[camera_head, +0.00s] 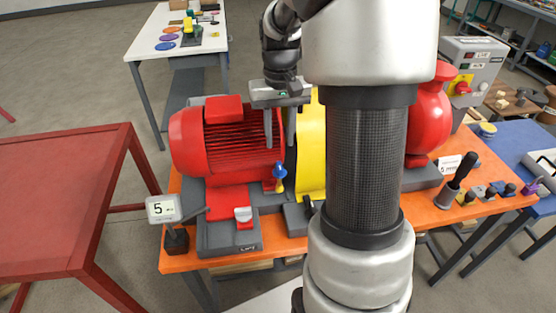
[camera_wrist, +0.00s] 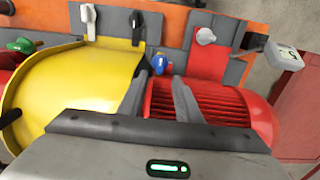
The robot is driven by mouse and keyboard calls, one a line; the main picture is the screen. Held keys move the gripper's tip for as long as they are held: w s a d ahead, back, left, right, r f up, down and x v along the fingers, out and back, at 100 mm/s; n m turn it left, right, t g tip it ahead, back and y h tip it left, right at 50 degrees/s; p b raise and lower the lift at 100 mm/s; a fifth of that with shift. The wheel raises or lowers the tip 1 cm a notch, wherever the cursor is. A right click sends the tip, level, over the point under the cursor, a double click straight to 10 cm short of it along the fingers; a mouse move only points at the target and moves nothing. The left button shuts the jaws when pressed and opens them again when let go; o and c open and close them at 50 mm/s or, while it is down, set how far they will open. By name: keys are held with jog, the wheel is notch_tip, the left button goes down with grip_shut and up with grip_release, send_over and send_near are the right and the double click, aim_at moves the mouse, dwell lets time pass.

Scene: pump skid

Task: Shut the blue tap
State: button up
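The blue tap (camera_head: 280,171) has a blue handle on a small yellow body and stands at the front of the red motor, close to the yellow guard. In the wrist view the blue tap (camera_wrist: 160,65) appears just past my fingertips, roughly in line with the gap between them. My gripper (camera_head: 279,145) is open and empty, with its fingers pointing down above and behind the tap. In the wrist view my gripper (camera_wrist: 161,82) shows both fingers apart, with no clear contact on the tap. The exact angle of the handle is hard to tell.
The red motor (camera_head: 228,143) and yellow guard (camera_head: 311,150) lie close around my fingers. A white handle (camera_head: 243,214) and a black handle (camera_wrist: 136,25) stand nearby. A display reading 5 (camera_head: 162,208) is at the left of the orange table (camera_head: 285,251). A red table (camera_head: 65,190) stands left.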

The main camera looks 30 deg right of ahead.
aim_at(280, 165)
notch_tip(280, 165, down, 9)
dwell(0.3)
grip_shut()
